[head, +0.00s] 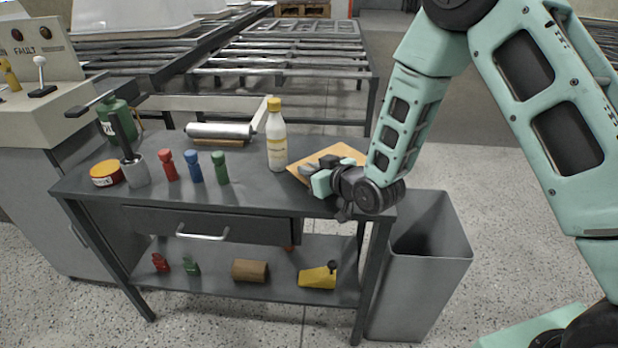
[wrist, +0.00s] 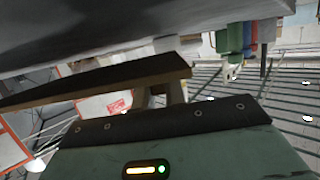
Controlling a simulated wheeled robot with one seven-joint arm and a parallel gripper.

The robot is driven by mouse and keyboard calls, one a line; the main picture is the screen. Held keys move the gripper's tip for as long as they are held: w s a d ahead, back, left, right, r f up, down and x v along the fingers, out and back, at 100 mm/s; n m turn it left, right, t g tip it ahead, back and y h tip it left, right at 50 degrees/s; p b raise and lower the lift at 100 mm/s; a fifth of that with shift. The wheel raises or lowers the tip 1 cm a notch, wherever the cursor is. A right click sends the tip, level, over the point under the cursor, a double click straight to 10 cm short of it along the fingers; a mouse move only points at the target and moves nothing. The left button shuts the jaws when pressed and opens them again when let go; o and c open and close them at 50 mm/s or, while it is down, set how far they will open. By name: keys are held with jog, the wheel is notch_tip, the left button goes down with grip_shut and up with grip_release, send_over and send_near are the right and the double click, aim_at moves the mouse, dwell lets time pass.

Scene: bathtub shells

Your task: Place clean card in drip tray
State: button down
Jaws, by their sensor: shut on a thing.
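A flat tan card (head: 343,153) is at the right end of the dark workbench, at my gripper. My gripper (head: 316,175) is shut on it, low over the bench top, and covers its near right part. In the wrist view, a dark slab with a tan edge (wrist: 150,80) lies close above my dark finger pad (wrist: 170,128); it looks like the same card. Whether the card touches the bench is unclear. I cannot pick out a separate drip tray; it may be hidden under the card or my gripper.
On the workbench (head: 245,190), a white yellow-capped bottle (head: 277,140) stands just left of the card. Red (head: 168,165), blue (head: 193,166) and green (head: 220,168) small bottles stand farther left. A roller (head: 220,131) lies behind. A grey bin (head: 425,280) stands right.

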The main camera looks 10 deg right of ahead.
jog(key=shift+f, duration=1.15)
jog(key=shift+f, duration=0.1)
jog(key=c, duration=1.5)
grip_release()
jog(key=shift+o, duration=0.2)
